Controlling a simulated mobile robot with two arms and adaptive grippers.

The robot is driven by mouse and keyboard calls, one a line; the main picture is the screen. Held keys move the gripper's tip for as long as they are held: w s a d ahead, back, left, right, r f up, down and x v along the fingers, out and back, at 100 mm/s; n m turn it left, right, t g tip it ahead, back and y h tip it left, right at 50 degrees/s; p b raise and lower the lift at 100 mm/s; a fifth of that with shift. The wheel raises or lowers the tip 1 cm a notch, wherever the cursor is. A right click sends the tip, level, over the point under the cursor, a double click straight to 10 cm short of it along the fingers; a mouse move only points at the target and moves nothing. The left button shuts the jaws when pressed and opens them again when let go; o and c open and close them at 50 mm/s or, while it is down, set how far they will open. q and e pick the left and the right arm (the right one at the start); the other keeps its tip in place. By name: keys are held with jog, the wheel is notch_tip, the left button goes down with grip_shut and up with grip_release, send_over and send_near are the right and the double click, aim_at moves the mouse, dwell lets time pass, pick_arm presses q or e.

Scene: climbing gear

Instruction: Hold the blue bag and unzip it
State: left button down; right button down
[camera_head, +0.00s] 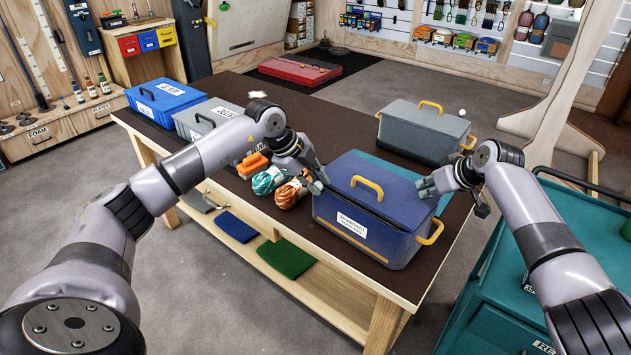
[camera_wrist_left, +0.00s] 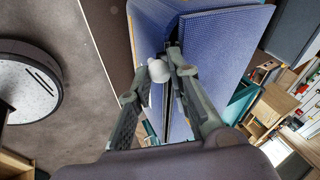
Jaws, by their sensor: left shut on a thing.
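The blue bag (camera_head: 372,209), boxy with a yellow top handle and a white label, stands upright on the dark table top. It fills the upper part of the left wrist view (camera_wrist_left: 215,50). My left gripper (camera_head: 318,182) is at the bag's left upper edge, along the lid seam. In the left wrist view its fingers (camera_wrist_left: 168,65) are closed around a small pale rounded piece (camera_wrist_left: 159,71) at the seam, which looks like a zip pull. My right gripper (camera_head: 428,186) is at the bag's right upper edge, above the yellow side handle; its finger gap is unclear. The lid looks down.
Rope bundles, teal (camera_head: 268,180) and orange (camera_head: 291,192), lie left of the bag. A grey bag (camera_head: 425,130) stands behind it. Blue (camera_head: 165,100) and grey (camera_head: 205,120) boxes are at the table's far left. A teal cart (camera_head: 560,235) stands right of the table.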

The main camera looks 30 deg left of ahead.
pick_arm(q)
jog(key=shift+d+r, duration=0.1)
pick_arm(e)
jog(key=shift+d+f, duration=0.1)
jog(key=shift+f, duration=0.2)
pick_arm(q)
jog(key=shift+s+d+r, duration=0.1)
jog(key=shift+s+d, duration=0.05)
jog(key=shift+d, duration=0.85)
jog(key=shift+s+d, duration=0.1)
jog(key=shift+d, duration=0.9)
pick_arm(e)
jog(key=shift+s+f, duration=0.2)
pick_arm(q)
jog(key=shift+s+d, duration=0.15)
jog(key=shift+d, duration=0.85)
jog(key=shift+s+d, duration=0.15)
jog(key=shift+d, duration=0.8)
jog(key=shift+s+d, duration=0.1)
jog(key=shift+d, duration=0.95)
jog(key=shift+r, duration=0.15)
pick_arm(e)
jog(key=shift+r, duration=0.1)
